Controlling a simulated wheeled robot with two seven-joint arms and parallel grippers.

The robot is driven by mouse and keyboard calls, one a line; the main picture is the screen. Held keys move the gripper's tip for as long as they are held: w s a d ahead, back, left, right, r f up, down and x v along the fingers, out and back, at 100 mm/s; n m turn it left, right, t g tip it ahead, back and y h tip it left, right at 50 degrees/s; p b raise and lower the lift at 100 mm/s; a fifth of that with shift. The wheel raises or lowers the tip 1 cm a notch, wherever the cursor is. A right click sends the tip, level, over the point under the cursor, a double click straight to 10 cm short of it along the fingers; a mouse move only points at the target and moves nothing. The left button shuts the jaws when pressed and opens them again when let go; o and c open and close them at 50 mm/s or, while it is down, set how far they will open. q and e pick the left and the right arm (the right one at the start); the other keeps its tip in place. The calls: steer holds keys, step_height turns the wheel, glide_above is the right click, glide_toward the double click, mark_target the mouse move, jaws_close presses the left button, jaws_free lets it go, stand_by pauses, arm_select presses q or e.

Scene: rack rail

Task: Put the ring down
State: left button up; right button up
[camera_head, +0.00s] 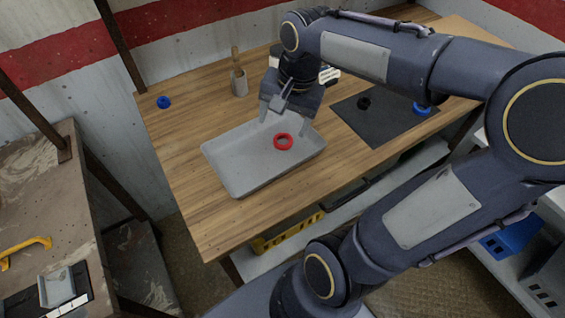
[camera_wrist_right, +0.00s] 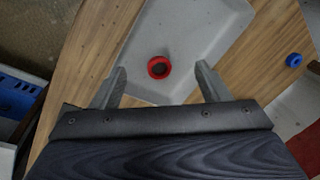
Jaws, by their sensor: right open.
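A red ring (camera_head: 283,141) lies flat in the grey tray (camera_head: 236,180) on the wooden table, towards the tray's right side in the head view. The red ring (camera_wrist_right: 159,67) also shows in the right wrist view, beyond the fingertips. My right gripper (camera_head: 289,115) is above the tray, open, with nothing between its fingers. In the right wrist view its two fingers (camera_wrist_right: 161,78) are spread wide on either side of the ring, apart from it. My left gripper is not in view.
A blue ring (camera_head: 164,102) lies at the table's left. A grey cup (camera_head: 239,83) with a wooden handle stands behind the tray. A dark mat (camera_head: 384,128) at the right holds a black ring (camera_head: 364,103) and another blue ring (camera_head: 422,108). Bare tabletop lies left of the tray.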

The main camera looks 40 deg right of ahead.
steer(key=s+a+f+n+t+y, duration=0.2)
steer(key=s+a+f+n+t, duration=0.1)
steer(key=s+a+n, duration=0.6)
steer(key=shift+s+t+y, duration=0.3)
steer(key=shift+s+y, duration=0.1)
steer(key=shift+s, duration=0.5)
